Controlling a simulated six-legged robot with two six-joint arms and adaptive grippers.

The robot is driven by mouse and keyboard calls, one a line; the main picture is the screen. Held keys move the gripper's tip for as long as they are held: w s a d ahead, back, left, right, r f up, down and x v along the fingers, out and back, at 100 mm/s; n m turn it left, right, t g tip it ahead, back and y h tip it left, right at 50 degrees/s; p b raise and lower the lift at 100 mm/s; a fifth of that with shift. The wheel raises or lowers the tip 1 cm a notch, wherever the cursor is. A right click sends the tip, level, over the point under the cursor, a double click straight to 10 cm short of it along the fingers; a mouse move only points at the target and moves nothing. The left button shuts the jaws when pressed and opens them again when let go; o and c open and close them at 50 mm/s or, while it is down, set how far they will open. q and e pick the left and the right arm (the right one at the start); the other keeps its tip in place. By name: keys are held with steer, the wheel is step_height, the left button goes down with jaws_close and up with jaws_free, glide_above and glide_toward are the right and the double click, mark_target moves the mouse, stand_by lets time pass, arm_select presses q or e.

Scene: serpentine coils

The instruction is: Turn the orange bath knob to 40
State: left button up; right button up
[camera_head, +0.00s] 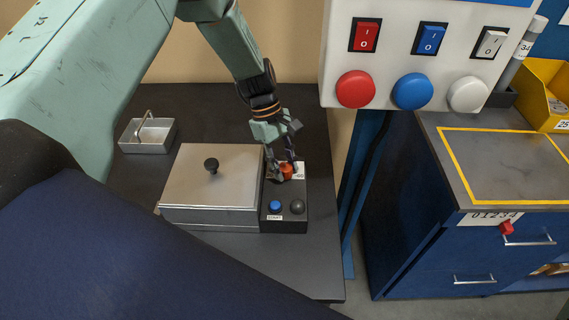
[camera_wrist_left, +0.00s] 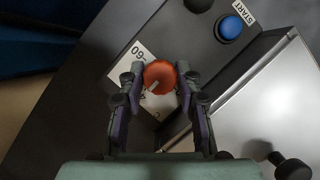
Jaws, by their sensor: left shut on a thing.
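The orange knob (camera_head: 287,171) sits at the far end of a dark control box (camera_head: 284,222) beside a metal bath. In the left wrist view the orange knob (camera_wrist_left: 160,75) carries a pale pointer line, and a white scale plate with partly hidden numbers (camera_wrist_left: 133,66) lies around it. My left gripper (camera_head: 283,168) reaches down onto the knob. In the wrist view its two fingers (camera_wrist_left: 161,82) close on either side of the knob. The number the pointer marks cannot be read. My right gripper is not in view.
The box also bears a blue button (camera_head: 275,206) with a START label and a dark knob (camera_head: 297,206). The lidded metal bath (camera_head: 215,170) stands directly left. A small metal basin (camera_head: 147,136) is further left. A switch panel (camera_head: 430,60) hangs to the right.

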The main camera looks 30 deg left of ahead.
arm_select(q)
steer(key=o, duration=1.2)
steer(key=shift+a, duration=0.1)
steer(key=shift+c, duration=0.2)
steer(key=shift+r, duration=0.1)
steer(key=v, duration=1.2)
